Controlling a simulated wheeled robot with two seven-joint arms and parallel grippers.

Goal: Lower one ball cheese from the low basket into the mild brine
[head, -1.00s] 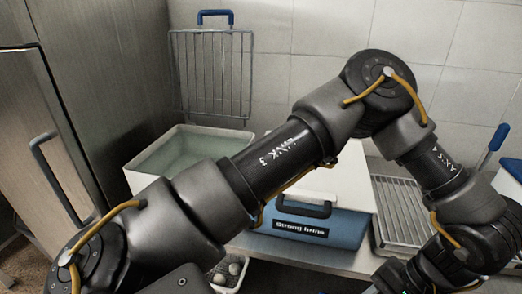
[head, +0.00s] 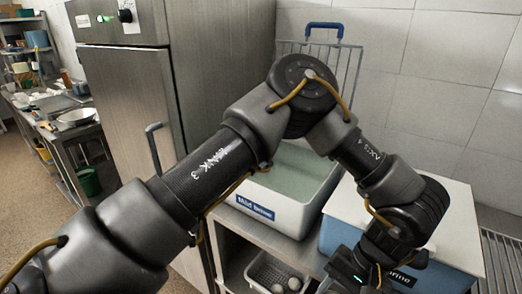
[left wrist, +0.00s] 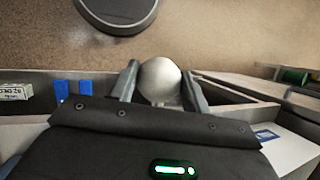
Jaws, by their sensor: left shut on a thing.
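My left gripper (left wrist: 160,84) is shut on a pale, round ball cheese (left wrist: 160,79), held between its two fingers in the left wrist view. In the head view my left arm arches across the middle and its wrist is at the lower right; the held cheese cannot be made out there. The mild brine tub (head: 283,212) is white, labelled and open, with greenish liquid (head: 290,178), partly behind my arm. My right gripper is not in view.
The blue strong brine tub (head: 335,232) stands right of the mild brine with a white lid (head: 450,225) on it. A wire rack with a blue handle (head: 324,27) stands behind the mild brine. A tall steel cabinet (head: 215,60) is to the left.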

